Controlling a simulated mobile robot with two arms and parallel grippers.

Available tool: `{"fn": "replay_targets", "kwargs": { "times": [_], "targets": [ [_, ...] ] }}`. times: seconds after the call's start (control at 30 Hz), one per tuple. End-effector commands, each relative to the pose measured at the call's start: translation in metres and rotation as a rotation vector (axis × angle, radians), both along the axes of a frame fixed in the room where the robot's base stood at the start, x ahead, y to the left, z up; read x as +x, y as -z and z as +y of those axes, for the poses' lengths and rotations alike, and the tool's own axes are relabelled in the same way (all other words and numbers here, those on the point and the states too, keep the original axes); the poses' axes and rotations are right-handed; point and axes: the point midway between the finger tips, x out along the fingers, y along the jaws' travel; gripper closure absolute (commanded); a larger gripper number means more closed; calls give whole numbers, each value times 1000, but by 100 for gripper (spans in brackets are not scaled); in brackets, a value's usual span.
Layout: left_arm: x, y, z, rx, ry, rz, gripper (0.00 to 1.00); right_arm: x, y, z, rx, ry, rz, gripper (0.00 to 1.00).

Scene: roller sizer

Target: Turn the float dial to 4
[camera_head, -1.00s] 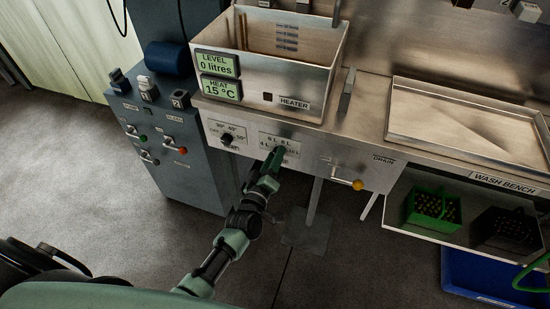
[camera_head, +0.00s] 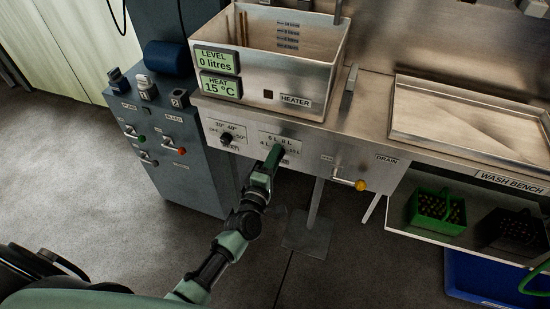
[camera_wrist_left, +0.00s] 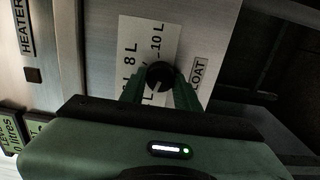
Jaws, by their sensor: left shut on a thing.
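The float dial (camera_wrist_left: 158,73) is a round black knob on a white scale plate (camera_wrist_left: 140,45) on the bench front. In the left wrist view the marks 8 L and 10 L show, with the word FLOAT beside the plate. The lower marks are hidden by my gripper, and I cannot read the pointer surely. My left gripper (camera_head: 274,155) is at the dial, and in the left wrist view its green fingers (camera_wrist_left: 160,90) are shut around the knob from both sides. In the head view the gripper covers the dial. My right gripper is not in view.
The steel tank (camera_head: 268,90) above has a level display (camera_head: 216,61) reading 0 litres and a heat display (camera_head: 221,87) reading 15 °C. The heater dial (camera_head: 226,138) is left of the float plate. A yellow-ended drain lever (camera_head: 360,185) sticks out to the right.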

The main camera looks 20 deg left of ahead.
Motion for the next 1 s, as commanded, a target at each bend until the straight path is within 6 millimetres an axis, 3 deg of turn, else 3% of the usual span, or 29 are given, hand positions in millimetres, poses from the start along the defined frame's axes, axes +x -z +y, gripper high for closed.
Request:
{"fn": "replay_targets", "kwargs": {
  "times": [0.5,0.53,0.6,1.0],
  "targets": [
    [-1,1,0,-19,-1,4,100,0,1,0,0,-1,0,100],
    [-1,1,0,-19,-1,4,60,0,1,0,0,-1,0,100],
    [0,1,0,-19,-1,3,47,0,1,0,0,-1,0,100],
    [-9,2,1,-17,0,4,47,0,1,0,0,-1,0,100]
  ]
}}
